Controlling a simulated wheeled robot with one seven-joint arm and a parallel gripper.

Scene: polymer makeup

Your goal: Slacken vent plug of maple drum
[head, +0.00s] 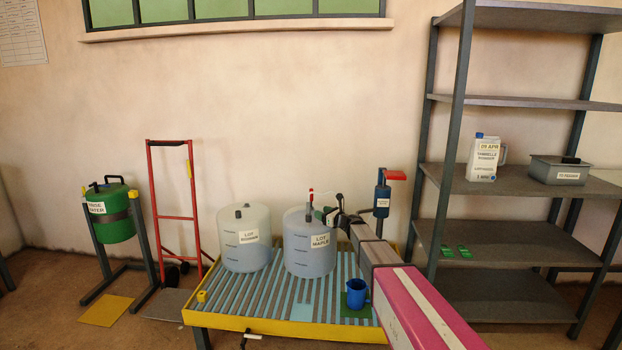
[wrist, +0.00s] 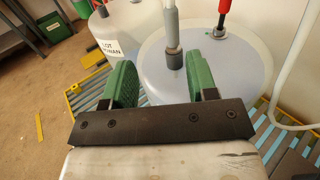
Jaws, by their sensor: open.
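The maple drum (head: 309,250) is a translucent, bluish drum labelled LOT MAPLE, standing upright on the slatted table. In the wrist view its pale round lid (wrist: 240,75) fills the area beyond my gripper. My gripper (head: 328,213) is at the drum's top; in the wrist view its two green fingers (wrist: 160,68) are apart. A grey upright fitting with a dark collar (wrist: 173,58) stands on the lid, seen in the gap between the fingers. A red-topped fitting (wrist: 220,20) stands behind it and also shows in the head view (head: 311,195). I cannot tell which is the vent plug.
A second drum (head: 245,248) stands just left on the yellow-edged table (head: 270,326). A blue jug (head: 356,294) is at the front right. A blue device with a red handle (head: 382,200) stands right of the drum. A grey shelf (head: 520,180) is farther right. A pale hose (wrist: 290,75) curves close on the right.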

